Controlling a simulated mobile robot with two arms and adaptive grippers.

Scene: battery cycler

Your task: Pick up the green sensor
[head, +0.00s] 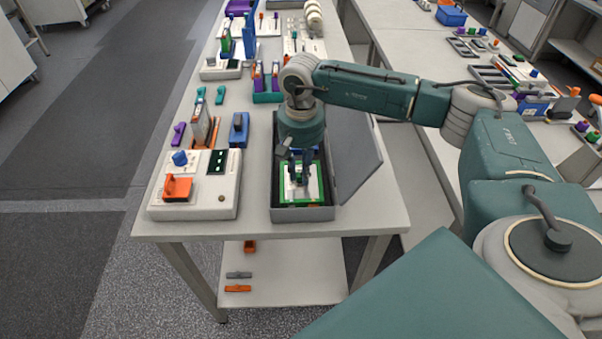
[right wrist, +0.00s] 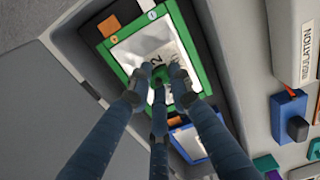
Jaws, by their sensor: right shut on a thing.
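My right gripper (head: 299,178) reaches down into a grey open case (head: 304,214) at the near end of the table. Its fingers are shut on a small green piece (right wrist: 159,96), likely the green sensor, seen between the fingertips in the right wrist view. It is over a silver pouch with a green frame (right wrist: 204,64), which lies in the case and also shows in the head view (head: 284,202). The fingers hide most of the green piece, and I cannot tell whether it touches the pouch. My left gripper is not in view.
The case's lid (head: 357,160) stands open on the right. A blue-framed pouch (right wrist: 190,142) lies in the same case. A white device with an orange block (head: 177,187) stands to the left, with a blue block (head: 239,129) behind it. The table's front right corner is clear.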

